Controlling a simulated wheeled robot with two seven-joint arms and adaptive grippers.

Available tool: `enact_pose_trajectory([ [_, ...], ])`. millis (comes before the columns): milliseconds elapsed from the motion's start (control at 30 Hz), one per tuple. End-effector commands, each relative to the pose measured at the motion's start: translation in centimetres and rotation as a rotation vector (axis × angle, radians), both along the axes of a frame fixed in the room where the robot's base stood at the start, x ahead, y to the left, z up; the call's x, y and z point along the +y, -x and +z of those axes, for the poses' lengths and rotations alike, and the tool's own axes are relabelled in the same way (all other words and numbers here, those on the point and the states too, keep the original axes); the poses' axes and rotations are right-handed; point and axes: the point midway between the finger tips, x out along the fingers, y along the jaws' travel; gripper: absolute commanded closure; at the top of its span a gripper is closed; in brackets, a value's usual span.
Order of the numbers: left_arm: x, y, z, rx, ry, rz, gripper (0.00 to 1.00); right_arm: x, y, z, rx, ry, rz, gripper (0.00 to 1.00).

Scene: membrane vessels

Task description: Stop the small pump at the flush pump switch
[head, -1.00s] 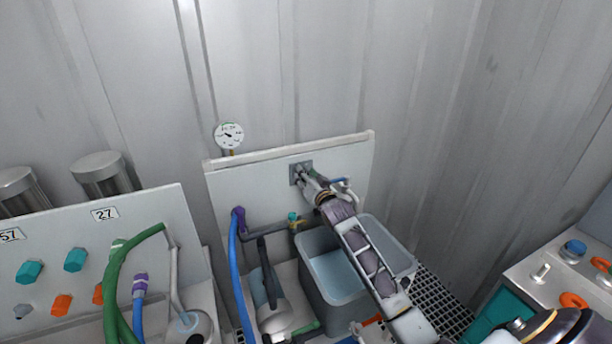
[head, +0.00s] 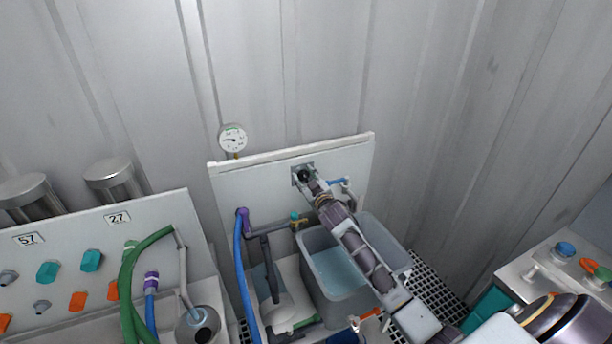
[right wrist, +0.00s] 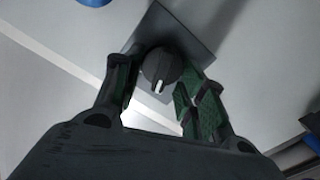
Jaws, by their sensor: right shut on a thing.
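The flush pump switch is a black round knob (right wrist: 162,66) with a white mark, on a square grey plate (right wrist: 190,35). In the head view the plate (head: 296,182) sits high on the white panel (head: 240,184). My right gripper (right wrist: 160,82) is shut on the knob, one finger on each side. In the wrist view the white mark points down, towards the gripper's palm. In the head view my right gripper (head: 306,178) covers part of the plate. My left gripper is not in view. I cannot tell for sure which part below is the small pump.
A round gauge (head: 233,139) stands above the panel's left end. A grey tub (head: 318,241) with liquid is under my right arm. A blue hose (head: 240,270) runs down at the left. A valve panel (head: 150,222) stands further left, a bench (head: 540,262) at the right.

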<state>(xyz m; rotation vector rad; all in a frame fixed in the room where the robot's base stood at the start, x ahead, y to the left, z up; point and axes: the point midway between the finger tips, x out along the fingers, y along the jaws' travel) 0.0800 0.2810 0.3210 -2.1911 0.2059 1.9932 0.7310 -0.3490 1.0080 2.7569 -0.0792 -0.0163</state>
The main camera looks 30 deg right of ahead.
Motion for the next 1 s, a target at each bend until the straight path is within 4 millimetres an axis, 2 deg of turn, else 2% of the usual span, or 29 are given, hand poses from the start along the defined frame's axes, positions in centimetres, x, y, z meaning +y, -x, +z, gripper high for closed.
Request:
enact_pose_trajectory([
  [300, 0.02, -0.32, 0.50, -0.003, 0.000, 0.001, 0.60, 0.12, -0.01, 0.04, 0.007, 0.136, 0.000, 0.83],
  [767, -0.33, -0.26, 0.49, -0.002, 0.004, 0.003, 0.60, 0.13, -0.02, -0.01, 0.008, 0.158, 0.000, 0.83],
  [800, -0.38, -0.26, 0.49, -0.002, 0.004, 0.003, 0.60, 0.13, -0.02, -0.01, 0.008, 0.158, 0.000, 0.58],
  [933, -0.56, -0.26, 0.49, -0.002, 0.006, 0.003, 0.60, 0.13, -0.02, -0.01, 0.008, 0.157, 0.000, 0.42],
  [1000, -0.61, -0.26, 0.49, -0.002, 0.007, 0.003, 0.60, 0.13, -0.02, -0.02, 0.008, 0.156, 0.000, 0.42],
])
